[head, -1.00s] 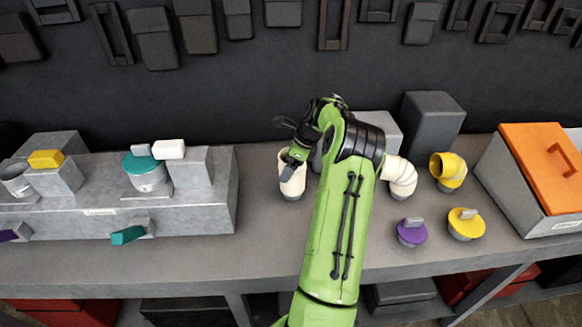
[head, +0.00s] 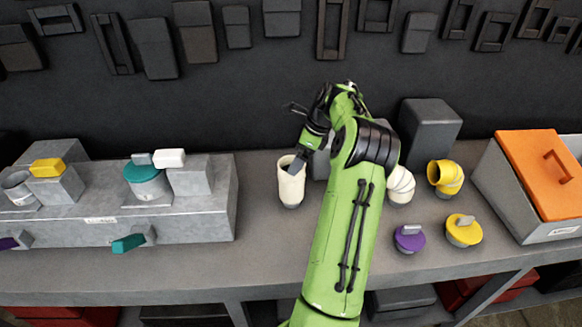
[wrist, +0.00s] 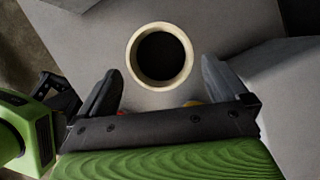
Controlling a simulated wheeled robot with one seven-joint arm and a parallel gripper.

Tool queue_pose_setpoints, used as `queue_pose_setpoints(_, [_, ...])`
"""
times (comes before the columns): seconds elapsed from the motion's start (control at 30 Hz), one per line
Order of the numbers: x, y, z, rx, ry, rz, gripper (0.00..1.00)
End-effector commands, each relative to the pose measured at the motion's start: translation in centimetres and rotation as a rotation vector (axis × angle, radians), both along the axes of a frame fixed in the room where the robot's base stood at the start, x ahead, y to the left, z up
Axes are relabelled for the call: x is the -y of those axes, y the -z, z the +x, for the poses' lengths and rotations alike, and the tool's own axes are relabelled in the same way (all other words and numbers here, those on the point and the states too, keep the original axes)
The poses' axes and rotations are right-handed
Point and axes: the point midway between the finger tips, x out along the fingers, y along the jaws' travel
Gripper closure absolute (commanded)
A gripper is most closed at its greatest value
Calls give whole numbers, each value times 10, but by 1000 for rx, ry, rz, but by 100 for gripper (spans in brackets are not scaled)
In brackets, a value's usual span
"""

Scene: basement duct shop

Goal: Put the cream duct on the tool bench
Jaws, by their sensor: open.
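A cream straight duct (head: 291,186) stands upright on the grey bench (head: 262,245), in the head view left of my arm. Its round open top also shows in the wrist view (wrist: 134,58) as a cream ring with a dark inside. My gripper (head: 301,163) is at the duct's upper rim; in the wrist view the gripper (wrist: 160,78) has its two fingers spread, with the ring between and beyond their tips. I cannot tell whether a finger touches the duct. A cream elbow duct (head: 401,187) stands right of my arm, partly hidden by it.
A grey block with teal and yellow parts (head: 110,215) fills the bench's left. A yellow elbow (head: 445,177), purple lid (head: 409,239) and yellow lid (head: 463,231) stand right. An orange-lidded box (head: 540,175) is far right. Bench front by the duct is clear.

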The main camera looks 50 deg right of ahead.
Motion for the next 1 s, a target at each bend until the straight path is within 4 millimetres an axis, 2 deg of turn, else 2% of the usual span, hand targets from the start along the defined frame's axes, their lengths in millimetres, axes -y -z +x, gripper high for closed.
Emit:
queue_pose_setpoints(0.03, [2, -13, -4, 1, 2, -2, 0])
queue_pose_setpoints(0.1, [4, -25, -9, 0, 3, -1, 0])
queue_pose_setpoints(0.2, [6, -36, -13, 0, 1, 0, 0])
queue_pose_setpoints(0.4, [5, -39, -14, -1, -4, 0, 0])
queue_pose_setpoints(0.47, [-3, -43, -9, -5, -40, -16, 0])
queue_pose_setpoints(0.57, [-44, -65, 15, -25, -240, -111, 0])
queue_pose_setpoints(0.63, [-92, -85, 31, -45, -461, -214, 0])
queue_pose_setpoints(0.73, [-163, -110, 39, -64, -788, -361, 0])
queue_pose_setpoints(0.8, [-208, -125, 34, -69, -1005, -460, 0])
queue_pose_setpoints(0.87, [-245, -135, 24, -66, -1186, -543, 0])
queue_pose_setpoints(0.9, [-268, -141, 15, -60, -1303, -597, 0])
queue_pose_setpoints(1.0, [-318, -150, -16, -33, -1588, -730, 0])
